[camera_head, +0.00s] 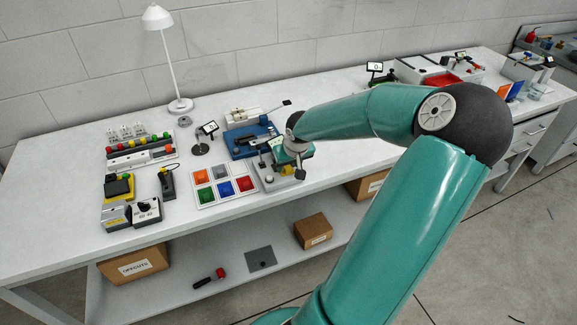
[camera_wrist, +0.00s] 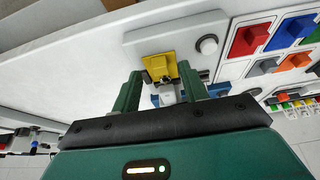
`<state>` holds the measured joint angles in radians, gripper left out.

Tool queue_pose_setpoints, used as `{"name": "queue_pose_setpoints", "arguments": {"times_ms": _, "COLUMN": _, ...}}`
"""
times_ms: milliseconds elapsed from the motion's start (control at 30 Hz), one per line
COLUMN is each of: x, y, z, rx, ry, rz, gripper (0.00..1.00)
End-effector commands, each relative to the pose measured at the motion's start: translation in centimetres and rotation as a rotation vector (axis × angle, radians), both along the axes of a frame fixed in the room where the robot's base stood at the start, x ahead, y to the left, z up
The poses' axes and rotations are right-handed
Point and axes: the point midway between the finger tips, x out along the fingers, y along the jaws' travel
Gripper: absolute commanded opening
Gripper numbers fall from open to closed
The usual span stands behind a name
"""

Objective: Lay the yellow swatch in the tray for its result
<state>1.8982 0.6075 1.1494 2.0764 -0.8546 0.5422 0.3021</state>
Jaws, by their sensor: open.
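The yellow swatch (camera_wrist: 160,66) sits on a light grey block-like device (camera_wrist: 196,28) with a round button, in the wrist view. My gripper (camera_wrist: 160,80) is open, its two green fingers pointing at the swatch, one on each side of its near edge. I cannot tell whether they touch it. Which tray is meant is unclear.
A blue device (camera_head: 240,142) stands behind my gripper, and a small display on a stand (camera_head: 207,130) to its left. A white lamp (camera_head: 180,104), a yellow-black box (camera_head: 119,187) and a black-topped meter (camera_head: 146,210) are further left.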

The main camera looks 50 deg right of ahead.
Motion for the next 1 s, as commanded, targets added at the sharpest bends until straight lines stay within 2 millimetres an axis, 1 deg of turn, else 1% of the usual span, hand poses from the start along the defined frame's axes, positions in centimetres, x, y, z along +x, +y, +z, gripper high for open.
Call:
{"name": "queue_pose_setpoints", "arguments": {"times_ms": 33, "x": 0.24, "y": -0.05, "z": -0.55, "rx": 0.002, "ry": 0.000, "rz": 0.001, "gripper": 0.44}}
{"name": "queue_pose_setpoints", "arguments": {"times_ms": 133, "x": 0.47, "y": -0.16, "z": -1.17, "rx": 0.001, "ry": -0.001, "rz": 0.002, "gripper": 0.44}}
{"name": "queue_pose_setpoints", "arguments": {"times_ms": 433, "x": 0.48, "y": -0.29, "z": -1.42, "rx": 0.000, "ry": 0.000, "rz": 0.000, "gripper": 0.44}}
{"name": "queue_pose_setpoints", "arguments": {"times_ms": 467, "x": 0.47, "y": -0.28, "z": -1.41, "rx": 0.000, "ry": 0.000, "rz": 0.000, "gripper": 0.40}}
{"name": "queue_pose_setpoints", "arguments": {"times_ms": 600, "x": 0.47, "y": -0.27, "z": -1.40, "rx": 0.000, "ry": 0.000, "rz": 0.000, "gripper": 0.12}}
{"name": "queue_pose_setpoints", "arguments": {"times_ms": 667, "x": 0.47, "y": -0.27, "z": -1.40, "rx": 0.000, "ry": 0.000, "rz": 0.000, "gripper": 0.00}}
{"name": "queue_pose_setpoints", "arguments": {"times_ms": 1000, "x": 0.17, "y": -0.11, "z": -1.35, "rx": -0.001, "ry": 0.000, "rz": 0.000, "gripper": 0.00}}
